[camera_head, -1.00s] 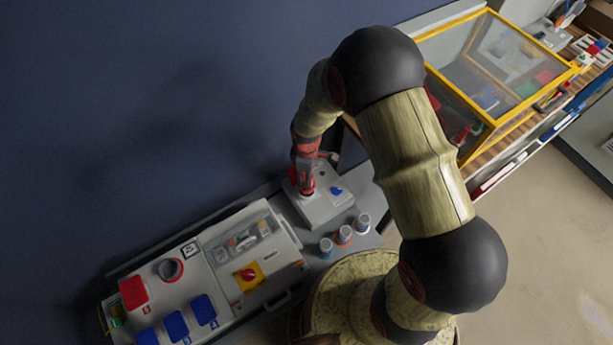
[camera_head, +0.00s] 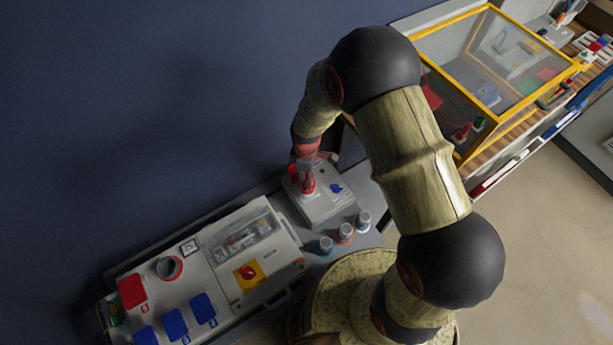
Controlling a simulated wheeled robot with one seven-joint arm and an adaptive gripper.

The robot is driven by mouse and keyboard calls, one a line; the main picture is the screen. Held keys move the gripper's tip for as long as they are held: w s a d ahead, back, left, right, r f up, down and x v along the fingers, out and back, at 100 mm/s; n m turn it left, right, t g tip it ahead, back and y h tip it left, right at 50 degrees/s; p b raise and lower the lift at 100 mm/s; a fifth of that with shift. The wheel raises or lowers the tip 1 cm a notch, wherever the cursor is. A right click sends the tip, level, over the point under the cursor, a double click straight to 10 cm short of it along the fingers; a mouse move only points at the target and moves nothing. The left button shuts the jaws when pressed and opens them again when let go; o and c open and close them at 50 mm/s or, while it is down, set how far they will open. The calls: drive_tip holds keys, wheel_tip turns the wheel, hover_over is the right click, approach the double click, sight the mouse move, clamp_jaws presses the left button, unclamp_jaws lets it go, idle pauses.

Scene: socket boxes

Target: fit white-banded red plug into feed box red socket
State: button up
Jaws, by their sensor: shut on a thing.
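My gripper (camera_head: 306,180) points down over a small light-grey box (camera_head: 328,208) near the wall. It is shut on a red plug (camera_head: 308,186), which is upright at the box's upper left. The plug's white band is too small to make out. The gripper hides the contact, so I cannot tell whether the plug is in a socket or just above the box. A blue part (camera_head: 336,188) shows on the same box. A larger grey box (camera_head: 222,287) at the lower left has a red-lidded socket (camera_head: 131,291) and several blue-lidded ones (camera_head: 203,308).
The large box carries a yellow panel with a red knob (camera_head: 248,274) and a round grey-and-red opening (camera_head: 169,267). A yellow-framed clear case (camera_head: 492,128) stands at the right. The wall is close behind.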

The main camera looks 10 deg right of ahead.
drive_tip(key=shift+f, duration=0.15)
drive_tip(key=shift+f+b, duration=0.4)
drive_tip(key=shift+f, duration=0.05)
drive_tip(key=o, duration=1.2)
drive_tip(key=shift+o, duration=0.2)
wheel_tip(320, 180, up, 12)
drive_tip(key=shift+f, duration=0.15)
wheel_tip(320, 180, up, 7)
drive_tip(key=p, duration=0.5)
